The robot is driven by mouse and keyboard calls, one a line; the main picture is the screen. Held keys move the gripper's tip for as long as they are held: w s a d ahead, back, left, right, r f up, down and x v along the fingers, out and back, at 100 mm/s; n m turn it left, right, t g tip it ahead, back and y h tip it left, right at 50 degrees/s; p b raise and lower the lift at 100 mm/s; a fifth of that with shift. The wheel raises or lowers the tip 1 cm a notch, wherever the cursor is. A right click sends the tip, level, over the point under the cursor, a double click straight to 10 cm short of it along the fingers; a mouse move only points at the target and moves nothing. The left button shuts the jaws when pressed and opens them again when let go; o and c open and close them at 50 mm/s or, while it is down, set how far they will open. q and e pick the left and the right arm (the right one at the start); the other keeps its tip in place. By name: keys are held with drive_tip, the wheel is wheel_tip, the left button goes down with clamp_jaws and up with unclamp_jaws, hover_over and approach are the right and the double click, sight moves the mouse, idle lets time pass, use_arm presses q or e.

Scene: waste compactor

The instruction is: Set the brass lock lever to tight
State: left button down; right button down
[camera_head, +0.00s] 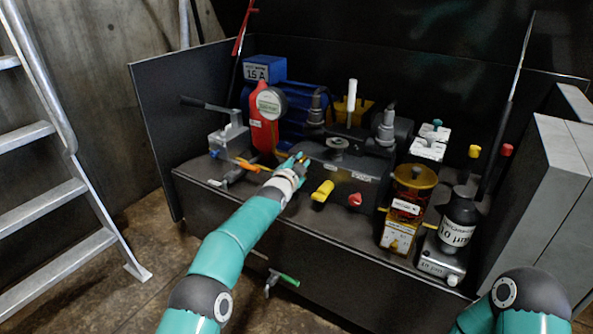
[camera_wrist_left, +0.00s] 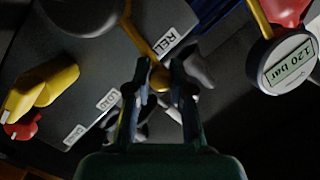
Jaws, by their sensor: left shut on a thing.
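In the left wrist view, a thin brass lever (camera_wrist_left: 142,38) with a round ball end runs from the top edge down to between my fingertips. I take it to be the lock lever. My left gripper (camera_wrist_left: 160,82) is shut on its ball end. A white label (camera_wrist_left: 166,42) starting with "REL" lies beside the lever, and another label (camera_wrist_left: 108,100) lies lower left. In the head view my left gripper (camera_head: 300,160) is over the pump bench, and I cannot make out the lever there. My right gripper is not visible.
A red-bodied gauge (camera_head: 268,104) stands behind and left of the gripper. An orange handle (camera_head: 248,165) is close on its left. A yellow handle (camera_head: 322,190) and a red knob (camera_head: 354,199) are to its right. An amber filter cylinder (camera_head: 412,185) stands further right.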

use_arm(q)
drive_tip(key=shift+d+r+m, duration=0.4)
drive_tip(key=shift+d+r, duration=0.05)
drive_tip(key=shift+d, duration=0.1)
drive_tip(key=d+m, duration=0.1)
drive_tip(key=s+d+m+h+b, duration=0.1)
drive_tip(key=s+d+m+t, duration=0.1)
drive_tip(key=d+m, duration=0.1)
drive_tip(key=shift+r+h, duration=0.2)
drive_tip(key=shift+h, duration=0.1)
drive_tip(key=c, duration=1.7)
unclamp_jaws()
drive_tip(key=shift+d+r, duration=0.1)
drive_tip(key=o, duration=0.3)
drive_tip(key=shift+f, duration=0.2)
drive_tip(key=o, duration=0.4)
drive_tip(key=shift+f, duration=0.1)
